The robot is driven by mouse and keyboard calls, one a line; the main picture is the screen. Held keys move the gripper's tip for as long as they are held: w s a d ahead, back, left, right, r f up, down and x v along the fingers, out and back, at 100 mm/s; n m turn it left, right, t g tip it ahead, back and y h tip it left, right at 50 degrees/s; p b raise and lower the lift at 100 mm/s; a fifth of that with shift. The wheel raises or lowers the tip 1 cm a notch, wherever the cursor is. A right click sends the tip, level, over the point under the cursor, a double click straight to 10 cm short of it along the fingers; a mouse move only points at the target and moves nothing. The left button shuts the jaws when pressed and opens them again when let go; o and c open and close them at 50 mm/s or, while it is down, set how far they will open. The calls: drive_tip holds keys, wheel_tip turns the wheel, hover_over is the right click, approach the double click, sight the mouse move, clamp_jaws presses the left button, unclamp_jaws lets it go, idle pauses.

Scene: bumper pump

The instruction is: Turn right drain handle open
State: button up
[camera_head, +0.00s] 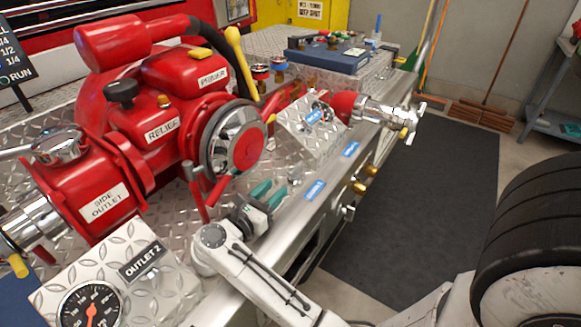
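My gripper (275,189) has teal fingers. It is open, with a gap between the fingers and nothing seen in it. It is low over the diamond-plate deck, just right of the red pump (165,120). A small metal fitting (294,180) sits just beyond the fingertips; I cannot tell whether they touch. Two blue labels, a near one (314,190) and a far one (350,149), are on the bumper edge, too small to read surely. Brass fittings (359,185) and a small silver lever (348,212) stick out below the edge. I cannot tell which part is the right drain handle.
A red lever (217,187) hangs beside the pump, left of my gripper. A tilted metal box (312,127) stands beyond it, with a chrome outlet (385,113) farther right. A gauge panel (110,285) is at the lower left. A dark mat (430,200) covers open floor.

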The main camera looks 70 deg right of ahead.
sight(302, 162)
drive_tip(key=x, duration=1)
drive_tip(key=shift+s+d+p, duration=0.25)
drive_tip(key=shift+d+p, duration=0.1)
drive_tip(key=shift+p, duration=0.05)
drive_tip(key=shift+c, duration=0.4)
clamp_jaws()
